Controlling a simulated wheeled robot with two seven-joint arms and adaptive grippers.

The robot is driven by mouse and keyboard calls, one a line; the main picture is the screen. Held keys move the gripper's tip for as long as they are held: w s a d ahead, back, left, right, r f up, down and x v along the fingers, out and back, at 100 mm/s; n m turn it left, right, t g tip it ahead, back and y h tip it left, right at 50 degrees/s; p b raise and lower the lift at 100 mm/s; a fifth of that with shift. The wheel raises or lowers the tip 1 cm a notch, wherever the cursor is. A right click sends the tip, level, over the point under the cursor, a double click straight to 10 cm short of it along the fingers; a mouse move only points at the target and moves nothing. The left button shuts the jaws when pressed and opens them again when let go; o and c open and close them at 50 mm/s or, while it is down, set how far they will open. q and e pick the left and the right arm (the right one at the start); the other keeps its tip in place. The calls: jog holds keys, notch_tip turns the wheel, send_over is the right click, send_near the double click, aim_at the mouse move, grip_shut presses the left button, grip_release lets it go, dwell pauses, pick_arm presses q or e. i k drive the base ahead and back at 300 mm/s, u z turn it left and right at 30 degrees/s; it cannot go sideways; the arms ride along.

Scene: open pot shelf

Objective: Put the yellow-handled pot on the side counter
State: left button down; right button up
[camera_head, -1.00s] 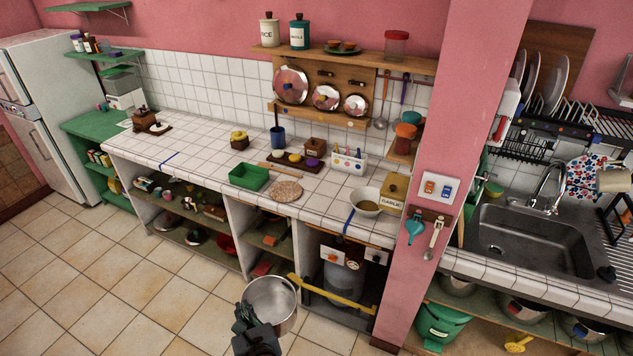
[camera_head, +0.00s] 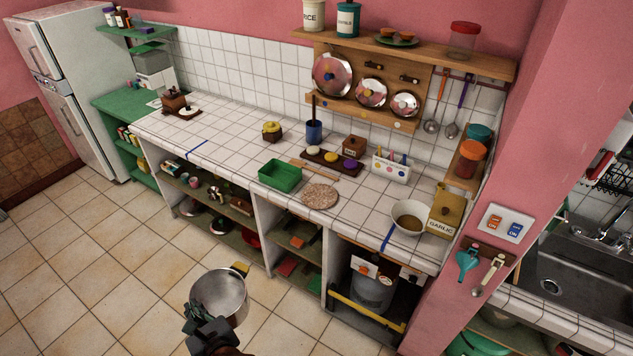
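The silver pot (camera_head: 219,297) is in the lower middle of the head view, held above the tiled floor in front of the counter. A short yellow handle (camera_head: 240,269) sticks out from its far side. My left gripper (camera_head: 202,328) is at the pot's near side and appears shut on it; its fingertips are partly hidden. The pot is upright and looks empty inside. The long white-tiled counter (camera_head: 225,139) runs along the wall beyond the pot, with blue lines across its top. My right gripper is not in view.
On the counter stand a green tray (camera_head: 280,176), a round board (camera_head: 320,196), a bowl (camera_head: 410,216) and a garlic box (camera_head: 446,212). Bare tiles lie left of the green tray. A pink pillar (camera_head: 520,180) stands right. A lower green counter (camera_head: 125,104) adjoins the fridge (camera_head: 62,80).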

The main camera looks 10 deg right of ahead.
aim_at(364, 211)
jog(key=z, duration=0.3)
jog(key=i, duration=0.6)
jog(key=z, duration=0.55)
